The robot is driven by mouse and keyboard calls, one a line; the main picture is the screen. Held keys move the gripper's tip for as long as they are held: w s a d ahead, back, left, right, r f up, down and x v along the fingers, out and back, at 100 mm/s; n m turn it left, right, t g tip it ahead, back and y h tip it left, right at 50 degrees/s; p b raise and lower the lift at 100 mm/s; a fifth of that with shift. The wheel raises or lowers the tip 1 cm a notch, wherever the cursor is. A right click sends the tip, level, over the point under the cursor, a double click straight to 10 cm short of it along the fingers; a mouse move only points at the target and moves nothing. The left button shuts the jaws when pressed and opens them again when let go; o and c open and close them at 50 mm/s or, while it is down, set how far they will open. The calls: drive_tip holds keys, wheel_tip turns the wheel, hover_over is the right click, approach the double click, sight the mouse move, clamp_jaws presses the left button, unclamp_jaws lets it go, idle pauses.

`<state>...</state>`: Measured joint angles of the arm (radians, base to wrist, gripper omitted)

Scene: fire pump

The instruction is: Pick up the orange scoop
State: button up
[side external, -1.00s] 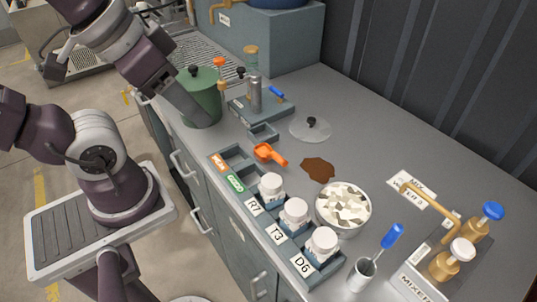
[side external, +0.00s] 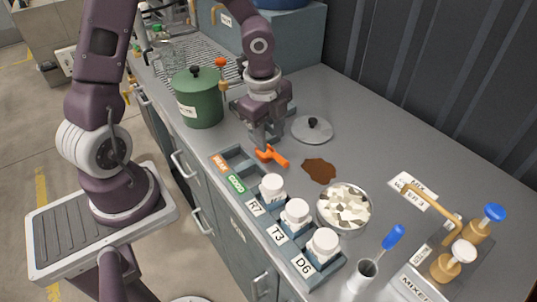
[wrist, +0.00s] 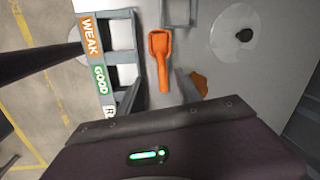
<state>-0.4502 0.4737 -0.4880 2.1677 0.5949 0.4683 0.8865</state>
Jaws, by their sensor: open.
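The orange scoop (side external: 275,157) lies on the grey counter beside the rack's far end, its handle pointing right. The gripper partly covers its bowl in the side view. In the wrist view the scoop (wrist: 160,62) lies between the finger lines, bowl toward the top and handle toward the gripper. My gripper (side external: 265,143) is open and points down just above the scoop. Its fingers (wrist: 160,85) show on either side of the handle in the wrist view. Whether they touch the scoop cannot be told.
A rack (side external: 225,158) with labelled slots and several white-capped jars stands in front. A brown spill (side external: 320,170), a bowl of pale chunks (side external: 344,205), a lid (side external: 312,129) and a green pot (side external: 198,100) are nearby.

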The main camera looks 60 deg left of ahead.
sight(275, 156)
drive_tip(key=shift+m, duration=0.3)
drive_tip(key=f, duration=0.2)
drive_tip(key=w+f, duration=0.1)
drive_tip(key=f, duration=0.5)
drive_tip(key=shift+w+a, duration=0.1)
drive_tip(key=shift+w, duration=0.2)
clamp_jaws()
